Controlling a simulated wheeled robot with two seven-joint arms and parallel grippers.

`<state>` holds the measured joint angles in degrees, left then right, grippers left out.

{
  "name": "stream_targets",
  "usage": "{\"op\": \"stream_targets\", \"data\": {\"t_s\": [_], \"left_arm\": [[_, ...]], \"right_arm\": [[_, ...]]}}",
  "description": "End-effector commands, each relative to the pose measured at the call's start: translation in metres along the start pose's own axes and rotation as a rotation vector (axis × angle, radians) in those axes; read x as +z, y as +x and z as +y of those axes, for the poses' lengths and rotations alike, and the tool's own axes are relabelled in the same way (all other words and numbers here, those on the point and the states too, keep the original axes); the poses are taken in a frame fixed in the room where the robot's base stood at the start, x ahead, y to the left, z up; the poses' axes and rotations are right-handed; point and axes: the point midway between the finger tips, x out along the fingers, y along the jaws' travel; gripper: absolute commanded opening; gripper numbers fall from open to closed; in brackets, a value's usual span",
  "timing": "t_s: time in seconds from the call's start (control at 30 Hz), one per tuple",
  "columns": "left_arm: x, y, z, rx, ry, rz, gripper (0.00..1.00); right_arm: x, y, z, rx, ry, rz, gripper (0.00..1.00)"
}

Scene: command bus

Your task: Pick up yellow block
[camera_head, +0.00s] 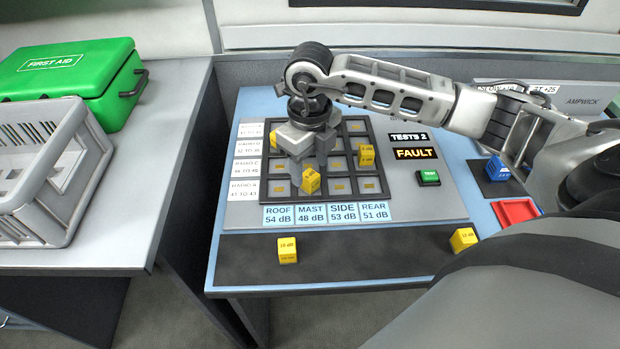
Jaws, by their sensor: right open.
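Several yellow blocks are in view. One yellow block (310,182) is in the front row of the dark grid panel (372,197), right by my right gripper (306,160). Two more lie on the dark front strip, one left of the middle (288,250) and one at the right (463,240). My right gripper points down over the grid, open. Whether the nearby block is between its fingers I cannot tell. My left gripper is not in view.
A green TEST button (428,177) is below the FAULT display (416,153). A grey crate (45,190) and green first aid box (75,68) stand on the left counter.

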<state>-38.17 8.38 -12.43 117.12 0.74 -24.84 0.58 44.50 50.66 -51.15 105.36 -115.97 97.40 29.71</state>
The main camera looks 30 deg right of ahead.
Motion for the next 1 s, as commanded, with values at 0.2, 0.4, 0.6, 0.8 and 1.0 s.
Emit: {"op": "stream_targets", "data": {"t_s": [0.2,0.4,0.6,0.8,1.0], "left_arm": [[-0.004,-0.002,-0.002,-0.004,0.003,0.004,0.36],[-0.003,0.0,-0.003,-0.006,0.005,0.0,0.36],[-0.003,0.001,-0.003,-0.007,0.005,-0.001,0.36],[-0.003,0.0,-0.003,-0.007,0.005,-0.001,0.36],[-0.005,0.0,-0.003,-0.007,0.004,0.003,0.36]], "right_arm": [[-0.003,0.031,-0.004,0.001,0.002,0.004,0.53],[-0.003,0.037,-0.004,0.001,0.0,0.001,0.53],[-0.003,0.037,-0.004,0.0,0.0,0.001,0.28],[-0.003,0.036,-0.004,0.0,0.001,0.001,0.04],[-0.003,0.035,-0.004,0.0,0.001,0.0,0.04]]}}
